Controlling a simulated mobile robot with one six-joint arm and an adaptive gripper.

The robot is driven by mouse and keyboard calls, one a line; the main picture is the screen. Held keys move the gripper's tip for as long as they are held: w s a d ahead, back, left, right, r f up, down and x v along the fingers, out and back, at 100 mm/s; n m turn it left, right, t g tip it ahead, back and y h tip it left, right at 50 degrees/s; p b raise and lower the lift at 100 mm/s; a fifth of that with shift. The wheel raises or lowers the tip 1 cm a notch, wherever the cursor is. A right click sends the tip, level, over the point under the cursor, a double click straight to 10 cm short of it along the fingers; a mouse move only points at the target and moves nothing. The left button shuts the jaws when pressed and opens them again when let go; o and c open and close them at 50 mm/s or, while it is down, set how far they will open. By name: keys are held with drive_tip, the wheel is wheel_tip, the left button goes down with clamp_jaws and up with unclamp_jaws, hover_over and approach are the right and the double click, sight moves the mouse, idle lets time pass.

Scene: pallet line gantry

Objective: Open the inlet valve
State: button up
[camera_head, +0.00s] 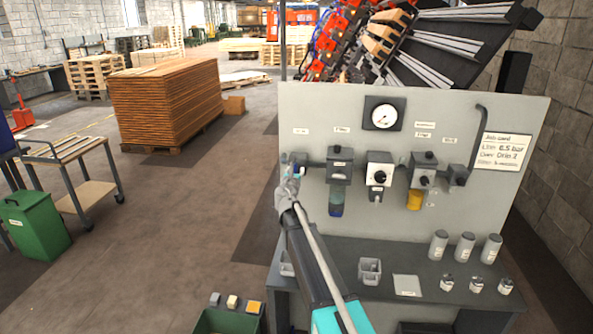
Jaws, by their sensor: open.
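A grey upright panel (380,215) carries a row of air-line units.
Right of it on the panel are a filter with a blue bowl (337,200), a white unit with a knob (379,175), a unit with a yellow bowl (414,199) and a gauge (384,115). A dark bench (440,275) below holds several grey canisters. Open floor lies left.

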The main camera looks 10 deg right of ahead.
drive_tip(key=shift+w+d, duration=0.25)
drive_tip(key=shift+w, duration=0.45)
